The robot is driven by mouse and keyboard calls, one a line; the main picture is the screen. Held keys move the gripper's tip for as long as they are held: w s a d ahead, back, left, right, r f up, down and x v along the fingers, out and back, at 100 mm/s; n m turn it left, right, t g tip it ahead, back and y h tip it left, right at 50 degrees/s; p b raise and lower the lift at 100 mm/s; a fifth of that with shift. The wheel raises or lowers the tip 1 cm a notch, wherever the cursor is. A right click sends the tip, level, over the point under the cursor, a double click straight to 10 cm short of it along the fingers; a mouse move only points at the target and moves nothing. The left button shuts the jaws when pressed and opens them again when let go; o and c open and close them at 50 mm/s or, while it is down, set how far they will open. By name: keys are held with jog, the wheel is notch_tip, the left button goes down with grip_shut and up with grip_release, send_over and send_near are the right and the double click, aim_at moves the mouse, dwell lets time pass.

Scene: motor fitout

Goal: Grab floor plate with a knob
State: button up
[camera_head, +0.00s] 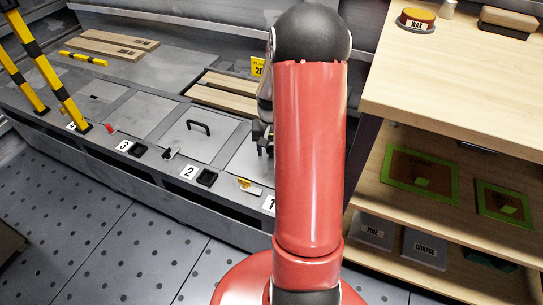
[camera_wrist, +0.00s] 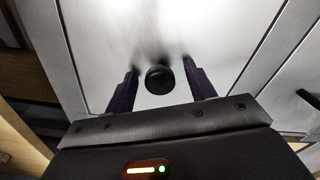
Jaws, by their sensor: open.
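The floor plate with a knob is a light grey panel (camera_wrist: 105,40) that fills most of the wrist view. Its round black knob (camera_wrist: 159,80) stands between my two dark fingers. My gripper (camera_wrist: 160,66) is open, with one finger on each side of the knob; I cannot tell whether either touches it. In the head view, part of this plate (camera_head: 243,166) shows beside the number 1 label, left of my red arm. My arm hides its knob and right side there. Part of my gripper (camera_head: 265,138) shows at the arm's left edge.
Left of it lies a plate with a black bar handle (camera_head: 199,127), then further plates (camera_head: 138,113). Yellow and black posts (camera_head: 45,70) stand at far left. Wooden planks (camera_head: 222,95) lie behind. A wooden shelf unit (camera_head: 450,75) stands close on the right.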

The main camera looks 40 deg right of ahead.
grip_shut()
jog(key=shift+r, duration=0.15)
dwell(0.4)
